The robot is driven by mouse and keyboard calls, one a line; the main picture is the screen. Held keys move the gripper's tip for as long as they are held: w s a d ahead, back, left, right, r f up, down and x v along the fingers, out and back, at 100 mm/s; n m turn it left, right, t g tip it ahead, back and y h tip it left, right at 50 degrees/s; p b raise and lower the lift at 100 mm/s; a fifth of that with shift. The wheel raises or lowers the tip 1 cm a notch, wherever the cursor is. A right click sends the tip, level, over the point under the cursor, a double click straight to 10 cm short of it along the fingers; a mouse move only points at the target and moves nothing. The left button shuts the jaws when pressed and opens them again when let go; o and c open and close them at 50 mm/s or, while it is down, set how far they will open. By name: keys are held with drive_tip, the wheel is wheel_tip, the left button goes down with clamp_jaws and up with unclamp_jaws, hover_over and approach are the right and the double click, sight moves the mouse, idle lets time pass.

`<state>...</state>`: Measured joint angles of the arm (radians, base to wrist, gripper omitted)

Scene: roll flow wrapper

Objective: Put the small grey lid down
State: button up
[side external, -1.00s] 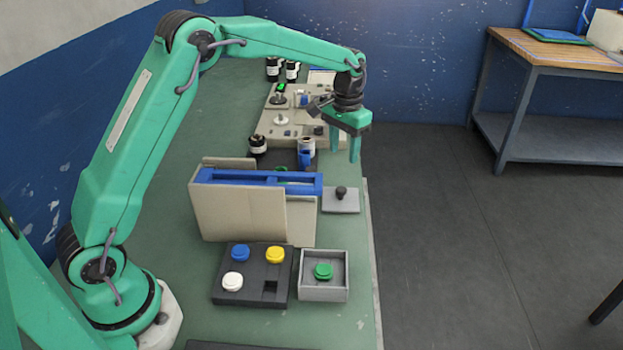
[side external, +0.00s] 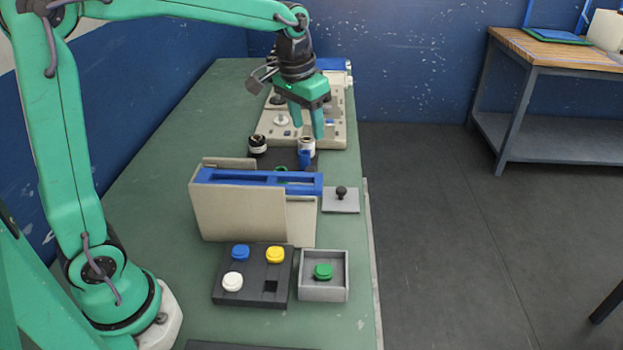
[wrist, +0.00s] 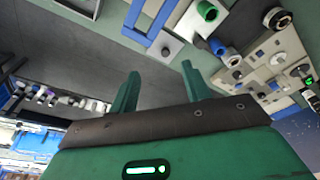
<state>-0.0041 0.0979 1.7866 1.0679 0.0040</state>
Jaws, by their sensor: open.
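The small grey lid (side external: 341,206), a flat square plate with a dark round knob, lies flat on the green table near its right edge, right beside the beige housing. It also shows in the wrist view (wrist: 181,36). My gripper (side external: 307,128) is open and empty, with its two green fingers pointing down. It is above the table, beyond the lid and left of it in the side view. In the wrist view the open fingers (wrist: 160,68) have nothing between them.
The beige housing (side external: 235,213) with a blue frame (side external: 259,180) stands mid-table. In front are a dark tray (side external: 225,292) with blue, yellow and white caps and a grey box (side external: 323,293) holding a green cap. A blue part and a beige panel (side external: 334,138) are near my gripper.

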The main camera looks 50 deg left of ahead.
drive_tip(key=s+t, duration=0.3)
drive_tip(key=s, duration=1.7)
drive_tip(key=shift+s, duration=0.4)
